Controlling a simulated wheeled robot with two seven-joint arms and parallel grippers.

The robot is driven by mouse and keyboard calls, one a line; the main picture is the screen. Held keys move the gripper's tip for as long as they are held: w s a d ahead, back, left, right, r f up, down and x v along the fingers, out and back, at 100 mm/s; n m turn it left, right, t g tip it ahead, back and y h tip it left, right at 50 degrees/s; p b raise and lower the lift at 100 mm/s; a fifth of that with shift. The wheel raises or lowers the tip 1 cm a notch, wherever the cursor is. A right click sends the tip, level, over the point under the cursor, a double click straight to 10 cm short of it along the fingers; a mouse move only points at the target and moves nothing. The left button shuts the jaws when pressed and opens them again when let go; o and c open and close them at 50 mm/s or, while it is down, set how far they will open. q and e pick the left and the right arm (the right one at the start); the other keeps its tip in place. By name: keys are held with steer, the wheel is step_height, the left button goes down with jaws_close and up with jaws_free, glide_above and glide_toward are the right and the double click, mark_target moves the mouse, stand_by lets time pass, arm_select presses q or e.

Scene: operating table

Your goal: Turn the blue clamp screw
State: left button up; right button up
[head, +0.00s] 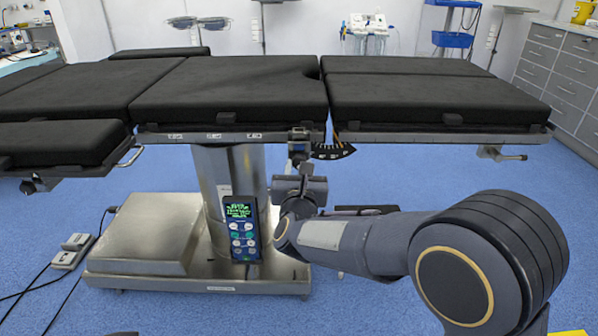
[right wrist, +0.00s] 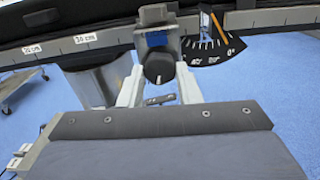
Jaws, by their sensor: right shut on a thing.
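The blue clamp screw shows in the right wrist view as a dark round knob (right wrist: 158,70) below a clamp block with a blue patch (right wrist: 157,40). In the head view the clamp (head: 299,136) hangs on the side rail of the operating table (head: 230,90). My right gripper (head: 299,166) is just below the rail, reaching up to the clamp. In the right wrist view its two pale fingers (right wrist: 159,73) stand either side of the knob and are shut on it. In the head view the gripper and wrist hide most of the knob. My left gripper is not in view.
A black angle scale (right wrist: 214,50) with an orange pointer is right beside the clamp. The table column (head: 225,180) and steel base (head: 150,240) stand behind and left of my right arm. A hand control (head: 241,228) is at the column.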

steer(key=shift+r+m+p, duration=0.2)
steer(key=shift+m+p, duration=5.5)
steer(key=shift+m, duration=10.7)
